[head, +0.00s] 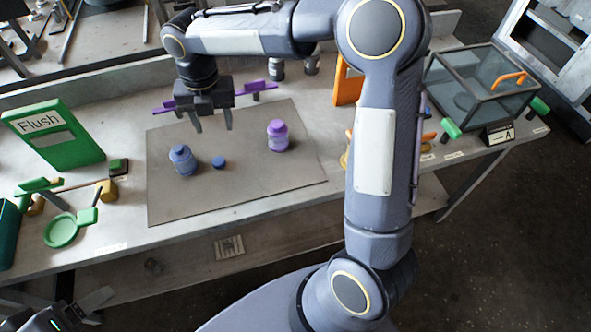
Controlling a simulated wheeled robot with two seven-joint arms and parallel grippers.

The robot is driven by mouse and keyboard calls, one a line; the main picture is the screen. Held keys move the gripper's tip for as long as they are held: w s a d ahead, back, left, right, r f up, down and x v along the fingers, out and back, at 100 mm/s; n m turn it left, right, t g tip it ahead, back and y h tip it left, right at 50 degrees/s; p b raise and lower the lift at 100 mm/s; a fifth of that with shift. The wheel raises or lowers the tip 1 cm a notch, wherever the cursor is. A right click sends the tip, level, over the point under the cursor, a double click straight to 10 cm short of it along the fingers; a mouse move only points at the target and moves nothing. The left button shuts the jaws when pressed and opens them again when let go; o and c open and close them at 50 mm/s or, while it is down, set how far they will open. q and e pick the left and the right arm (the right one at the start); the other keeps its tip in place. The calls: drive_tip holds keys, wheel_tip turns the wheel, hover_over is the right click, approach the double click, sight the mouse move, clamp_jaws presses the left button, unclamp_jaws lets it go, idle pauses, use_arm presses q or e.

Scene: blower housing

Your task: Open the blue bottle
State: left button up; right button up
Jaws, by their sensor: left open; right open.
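A blue bottle (183,161) stands upright on the left part of the grey mat (235,195). A small round blue piece that looks like a cap (219,162) lies on the mat just right of it. The bottle's top is too small to make out clearly. My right gripper (213,128) is open and empty, pointing down above the mat's back part, behind and between the blue bottle and a purple bottle. My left gripper (98,306) is open at the bottom left corner, in front of the table and far from the bottle; it is partly cut off.
The purple bottle (278,136) stands at the mat's right. A green "Flush" box (55,138) and green tools (62,230) are at the left. A purple holder (257,86) is behind the mat. A glass case (480,85) stands at the right. The mat's front is clear.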

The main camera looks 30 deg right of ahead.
drive_tip(key=s+d+r+m+t+y, duration=0.1)
drive_tip(key=s+d+r+m, duration=0.25)
drive_tip(key=s+m, duration=0.4)
drive_tip(key=s+d+r+m+t+y, duration=0.1)
drive_tip(key=s+d+r+m, duration=0.1)
drive_tip(key=s+d+m, duration=0.45)
drive_tip(key=s+a+f+m+t+y, duration=0.1)
drive_tip(key=s+a+f+m+t, duration=0.1)
drive_tip(key=s+m, duration=1)
drive_tip(key=f+m+t, duration=0.1)
drive_tip(key=m, duration=0.5)
drive_tip(key=shift+f+m+y, duration=0.3)
drive_tip(key=shift+f+m, duration=0.1)
